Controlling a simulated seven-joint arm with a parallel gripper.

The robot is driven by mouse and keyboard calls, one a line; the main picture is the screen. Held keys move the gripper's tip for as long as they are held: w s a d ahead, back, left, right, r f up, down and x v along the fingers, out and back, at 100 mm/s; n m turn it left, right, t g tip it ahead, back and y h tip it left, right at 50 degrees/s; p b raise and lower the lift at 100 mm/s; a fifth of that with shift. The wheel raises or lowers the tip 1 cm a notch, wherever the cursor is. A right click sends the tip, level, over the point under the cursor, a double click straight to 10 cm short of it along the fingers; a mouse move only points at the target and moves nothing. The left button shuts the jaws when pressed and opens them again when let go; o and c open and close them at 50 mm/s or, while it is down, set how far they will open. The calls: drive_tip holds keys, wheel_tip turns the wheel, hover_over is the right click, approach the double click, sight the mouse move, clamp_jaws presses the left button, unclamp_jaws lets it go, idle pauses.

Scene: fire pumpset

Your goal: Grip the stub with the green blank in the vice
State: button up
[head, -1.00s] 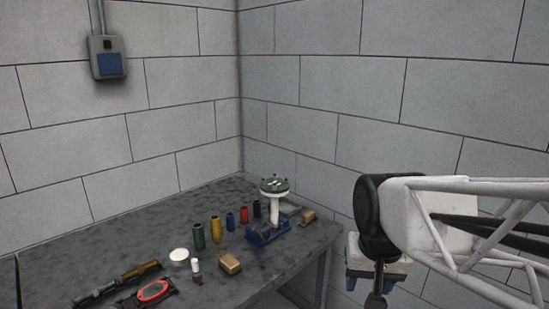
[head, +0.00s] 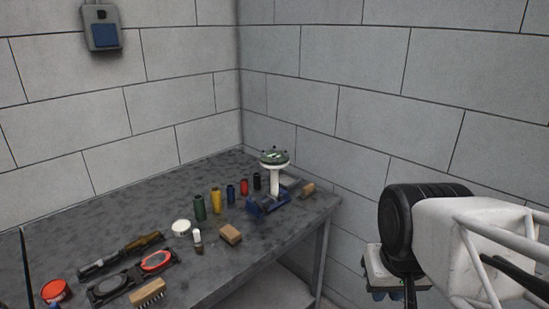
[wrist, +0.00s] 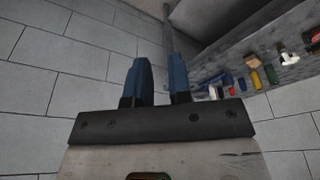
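A white stub (head: 275,182) with a round green blank (head: 274,157) on top stands upright at the blue vice (head: 266,207), near the bench's far right end. Studs stick up around the blank's rim. I cannot tell whether the vice jaws touch the stub. My gripper (head: 388,294) is off the bench to the right, well apart from the vice, partly hidden by my wrist. In the wrist view my gripper (wrist: 159,75) shows two blue fingers with an empty gap between them. The bench items are small at the right of that view.
Green (head: 199,208), yellow (head: 215,200), blue, red and black cylinders stand left of the vice. A tan block (head: 230,233), a white round tub (head: 181,227), a brush (head: 147,293) and a red tin (head: 55,291) lie nearer. Walls close off the back and right.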

drive_tip(key=shift+w+r, duration=0.15)
drive_tip(key=shift+w, duration=0.3)
drive_tip(key=shift+c, duration=1.1)
drive_tip(key=w+r+m, duration=0.1)
drive_tip(key=w, duration=0.3)
drive_tip(key=w+a+r+m, duration=0.1)
drive_tip(key=w, duration=0.3)
drive_tip(key=w+a+r+m+g, duration=0.1)
drive_tip(key=w, duration=0.3)
drive_tip(key=shift+w+r+y, duration=0.2)
drive_tip(key=shift+y, duration=0.2)
clamp_jaws()
drive_tip(key=w+a+f+m+g+y, duration=0.1)
drive_tip(key=w+a+f+m, duration=0.2)
drive_tip(key=w, duration=1)
drive_tip(key=w+a+f+m+g, duration=0.1)
drive_tip(key=w+a+f+m, duration=0.2)
drive_tip(key=w, duration=0.9)
drive_tip(key=w+a+f+m+y, duration=0.1)
drive_tip(key=w+a+f+m, duration=0.2)
drive_tip(key=w, duration=1)
drive_tip(key=shift+w+a+f+m+g+y, duration=0.3)
drive_tip(key=shift+a+f+m+g, duration=0.1)
drive_tip(key=shift+m, duration=0.3)
